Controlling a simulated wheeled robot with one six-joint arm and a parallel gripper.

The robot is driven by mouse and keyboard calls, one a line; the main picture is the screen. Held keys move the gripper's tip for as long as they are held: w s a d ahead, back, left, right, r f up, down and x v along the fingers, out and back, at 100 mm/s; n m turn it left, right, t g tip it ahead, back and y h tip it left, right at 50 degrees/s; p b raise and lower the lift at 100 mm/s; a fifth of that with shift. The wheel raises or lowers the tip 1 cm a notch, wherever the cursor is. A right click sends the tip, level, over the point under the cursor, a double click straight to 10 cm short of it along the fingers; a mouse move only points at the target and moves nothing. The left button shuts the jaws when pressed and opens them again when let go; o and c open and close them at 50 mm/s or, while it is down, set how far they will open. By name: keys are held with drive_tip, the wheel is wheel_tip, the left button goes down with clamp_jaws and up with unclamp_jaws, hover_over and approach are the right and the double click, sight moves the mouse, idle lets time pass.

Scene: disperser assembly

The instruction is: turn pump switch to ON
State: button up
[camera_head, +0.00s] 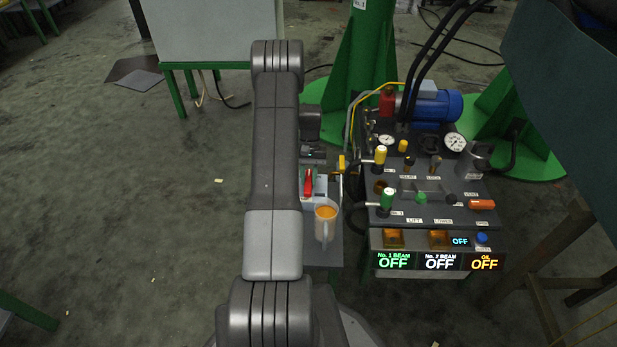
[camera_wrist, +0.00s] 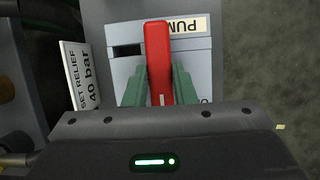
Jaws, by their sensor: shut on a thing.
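The pump switch has a red lever handle (camera_wrist: 158,60) on a light grey box (camera_wrist: 120,30), seen close up in the wrist view. A label that reads in part "PUM" shows upside down beside it. My gripper (camera_wrist: 158,84) has its two green fingers on either side of the red handle, shut on it. In the head view the red handle (camera_head: 308,183) shows just right of my arm; my arm hides much of the box and of the gripper. Part of another marking by the right finger is covered, so I cannot read the switch position.
The control panel (camera_head: 440,208) with levers, knobs and lit OFF displays (camera_head: 437,261) is to the right. A "SET RELIEF 40 bar" plate (camera_wrist: 82,75) stands left of the switch. A blue motor (camera_head: 437,107) is behind.

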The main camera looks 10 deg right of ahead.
drive_tip(key=o, duration=1)
drive_tip(key=shift+r, duration=0.1)
drive_tip(key=p+v, duration=0.3)
drive_tip(key=v, duration=1)
drive_tip(key=shift+w+r, duration=0.1)
drive_tip(key=shift+r, duration=0.2)
drive_tip(key=b+x, duration=0.3)
drive_tip(key=x, duration=1)
drive_tip(key=shift+f, duration=0.4)
